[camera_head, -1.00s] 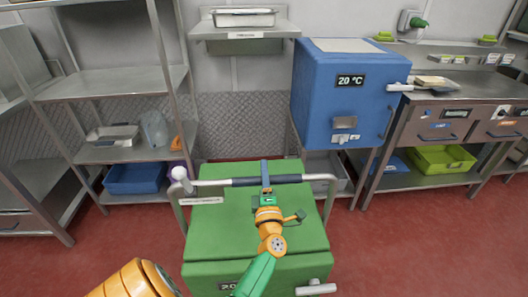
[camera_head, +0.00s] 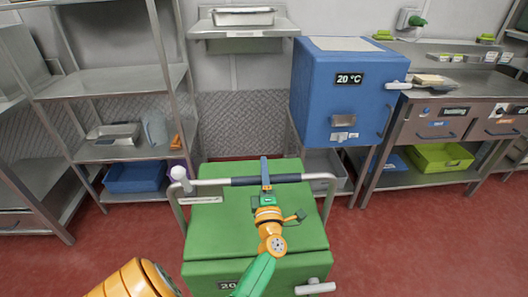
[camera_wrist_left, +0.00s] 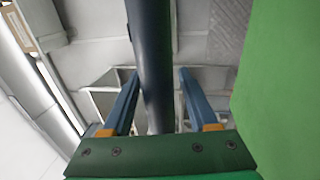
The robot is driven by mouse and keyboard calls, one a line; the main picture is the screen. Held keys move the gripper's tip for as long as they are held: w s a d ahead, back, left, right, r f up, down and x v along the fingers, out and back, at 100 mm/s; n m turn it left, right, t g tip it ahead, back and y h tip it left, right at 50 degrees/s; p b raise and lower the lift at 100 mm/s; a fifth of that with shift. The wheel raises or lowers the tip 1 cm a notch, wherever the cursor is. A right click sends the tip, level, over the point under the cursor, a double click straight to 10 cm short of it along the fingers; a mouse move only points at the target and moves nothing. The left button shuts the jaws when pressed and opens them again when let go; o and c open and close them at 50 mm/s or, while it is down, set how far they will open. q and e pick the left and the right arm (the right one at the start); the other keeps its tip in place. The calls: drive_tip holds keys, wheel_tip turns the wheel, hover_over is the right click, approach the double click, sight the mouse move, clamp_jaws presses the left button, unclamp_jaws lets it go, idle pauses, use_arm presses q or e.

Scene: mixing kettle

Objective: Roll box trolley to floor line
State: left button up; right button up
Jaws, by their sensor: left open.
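The box trolley (camera_head: 222,240) is a green box with a "20" display on its front. It stands on the red floor in the lower middle of the head view. Its push handle (camera_head: 300,178) is a metal frame with a dark bar across the top. My left gripper (camera_head: 266,178) is at the middle of this bar. In the left wrist view the dark bar (camera_wrist_left: 153,60) passes between the two blue fingers of the open gripper (camera_wrist_left: 156,100), with gaps on both sides. No floor line can be made out. My right gripper is not in view.
A blue cabinet (camera_head: 318,103) reading 20 °C stands behind the trolley to the right. A metal rack (camera_head: 105,82) with a blue bin (camera_head: 136,178) stands at left. A steel counter (camera_head: 432,105) with a lime bin (camera_head: 440,157) stands at right. Red floor is clear at lower right.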

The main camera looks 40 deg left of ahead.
use_arm(q)
drive_tip(key=v, duration=0.7)
drive_tip(key=shift+a, duration=0.1)
